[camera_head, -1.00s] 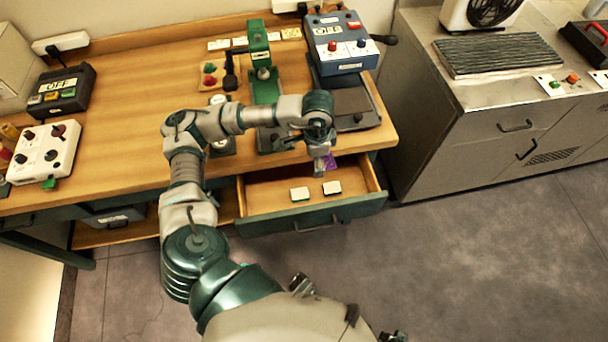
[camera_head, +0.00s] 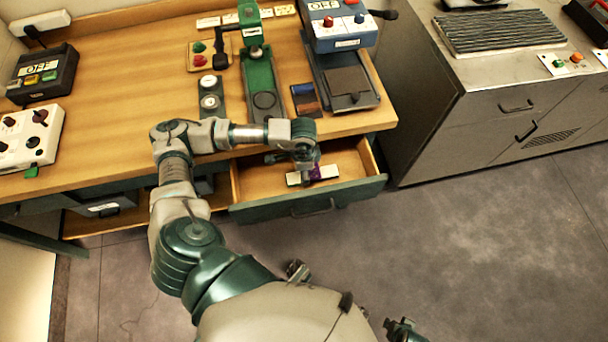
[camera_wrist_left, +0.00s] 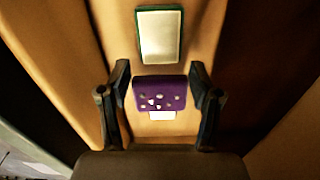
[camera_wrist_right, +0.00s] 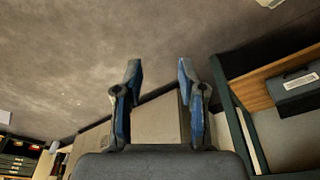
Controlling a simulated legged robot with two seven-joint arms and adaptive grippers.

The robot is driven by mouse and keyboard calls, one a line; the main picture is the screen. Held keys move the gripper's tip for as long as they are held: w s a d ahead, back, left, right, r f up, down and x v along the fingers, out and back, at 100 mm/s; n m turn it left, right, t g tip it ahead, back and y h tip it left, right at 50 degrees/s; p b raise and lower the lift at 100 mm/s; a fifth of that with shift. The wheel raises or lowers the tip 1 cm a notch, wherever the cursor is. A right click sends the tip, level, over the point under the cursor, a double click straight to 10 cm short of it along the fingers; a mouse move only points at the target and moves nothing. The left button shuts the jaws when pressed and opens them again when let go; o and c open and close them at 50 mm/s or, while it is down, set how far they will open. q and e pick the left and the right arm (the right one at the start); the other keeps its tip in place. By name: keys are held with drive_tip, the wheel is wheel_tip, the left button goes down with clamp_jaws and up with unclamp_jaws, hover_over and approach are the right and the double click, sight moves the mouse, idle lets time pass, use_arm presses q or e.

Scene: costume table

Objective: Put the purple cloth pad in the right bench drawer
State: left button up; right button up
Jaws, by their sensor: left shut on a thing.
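The purple cloth pad (camera_wrist_left: 160,92) with pale spots is between the fingers of my left gripper (camera_wrist_left: 160,98) in the left wrist view. My left gripper (camera_head: 306,174) is shut on it, inside the open right bench drawer (camera_head: 352,194). In the head view only a small purple patch (camera_head: 315,173) of the pad shows beside the fingers. The pad overlaps a white block below it; whether it touches the block or drawer floor I cannot tell. My right gripper (camera_wrist_right: 160,95) is open and empty, with grey floor beyond it.
Two pale blocks lie in the drawer: one left of the gripper (camera_head: 293,179), one to its right (camera_head: 326,172). The wooden bench top (camera_head: 130,95) above holds a green press (camera_head: 258,75) and a blue machine (camera_head: 340,30). A grey cabinet (camera_head: 440,130) stands right of the drawer.

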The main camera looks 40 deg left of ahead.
use_arm(q)
wheel_tip(320, 180, down, 4)
drive_tip(key=shift+s+r, duration=0.15)
drive_tip(key=shift+r, duration=0.05)
drive_tip(key=c, duration=0.3)
drive_tip(key=shift+d, duration=0.15)
drive_tip(key=shift+c, duration=1.1)
drive_tip(key=shift+s+d, duration=0.1)
drive_tip(key=shift+d, duration=0.1)
drive_tip(key=o, duration=1.4)
drive_tip(key=shift+c, duration=0.2)
drive_tip(key=shift+w+a+r, duration=0.15)
drive_tip(key=shift+w+a, duration=0.05)
drive_tip(key=shift+a, duration=0.15)
drive_tip(key=r, duration=1.1)
drive_tip(key=shift+d+p, duration=0.4)
drive_tip(key=shift+a+r, duration=0.4)
use_arm(e)
drive_tip(key=x, duration=0.2)
drive_tip(key=shift+a+f, duration=0.1)
drive_tip(key=shift+f, duration=0.15)
